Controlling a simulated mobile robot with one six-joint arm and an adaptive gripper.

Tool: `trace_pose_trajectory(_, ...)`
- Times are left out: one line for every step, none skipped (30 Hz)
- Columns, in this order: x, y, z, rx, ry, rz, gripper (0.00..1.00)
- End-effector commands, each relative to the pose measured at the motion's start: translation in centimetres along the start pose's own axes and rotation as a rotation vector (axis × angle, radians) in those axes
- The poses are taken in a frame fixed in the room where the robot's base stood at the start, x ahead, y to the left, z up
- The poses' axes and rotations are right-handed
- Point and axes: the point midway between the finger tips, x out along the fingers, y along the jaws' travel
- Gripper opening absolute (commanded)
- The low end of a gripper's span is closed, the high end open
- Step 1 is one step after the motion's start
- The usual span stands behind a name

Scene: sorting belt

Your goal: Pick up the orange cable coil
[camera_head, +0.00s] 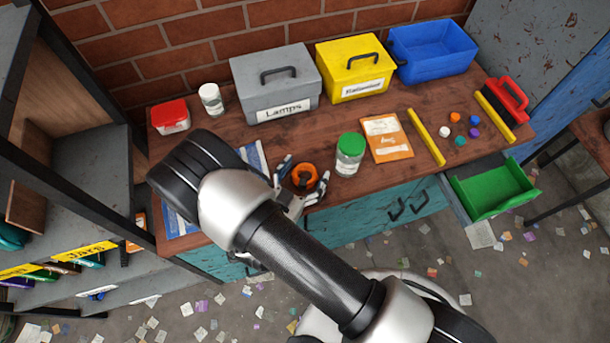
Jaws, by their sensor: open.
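The orange cable coil (304,176) lies on the wooden bench near its front edge, left of the jar with the green lid. My gripper (303,183) is open, with one fingertip at the left of the coil and the other at its right. The coil sits between the fingers. I cannot tell whether either finger touches it. My arm hides part of the bench to the left of the gripper.
The green-lidded jar (349,155) stands close right of my gripper, with an orange packet (386,138) beyond it. A grey Lamps box (273,84), a yellow box (352,72) and a blue bin (432,50) line the back. A green drawer (494,190) stands open.

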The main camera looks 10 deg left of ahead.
Motion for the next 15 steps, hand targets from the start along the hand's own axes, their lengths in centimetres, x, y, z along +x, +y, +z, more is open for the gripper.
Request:
trace_pose_trajectory(-0.03,-0.03,-0.04,0.0,0.0,-0.001,0.82)
trace_pose_trajectory(-0.03,-0.03,-0.05,0.0,0.0,-0.001,0.82)
trace_pose_trajectory(-0.04,-0.03,-0.05,0.0,0.0,-0.001,0.82)
trace_pose_trajectory(-0.04,-0.03,-0.05,0.0,0.0,-0.001,0.82)
trace_pose_trajectory(-0.05,-0.03,-0.04,0.0,0.0,-0.001,0.8)
trace_pose_trajectory(-0.05,-0.03,-0.04,0.0,0.0,-0.001,0.77)
trace_pose_trajectory(-0.05,-0.03,-0.04,0.0,0.0,-0.001,0.75)
trace_pose_trajectory(-0.06,-0.03,-0.04,0.0,0.0,-0.001,0.73)
trace_pose_trajectory(-0.06,-0.03,-0.04,0.0,0.0,-0.001,0.7)
trace_pose_trajectory(-0.06,-0.03,-0.03,0.0,0.0,-0.001,0.69)
trace_pose_trajectory(-0.06,-0.03,-0.03,0.0,0.0,-0.001,0.67)
trace_pose_trajectory(-0.06,-0.03,-0.03,0.0,0.0,-0.001,0.64)
trace_pose_trajectory(-0.07,-0.03,-0.03,0.0,0.0,-0.001,0.62)
trace_pose_trajectory(-0.07,-0.03,-0.03,0.0,0.0,-0.001,0.6)
trace_pose_trajectory(-0.07,-0.03,-0.03,0.0,0.0,-0.001,0.57)
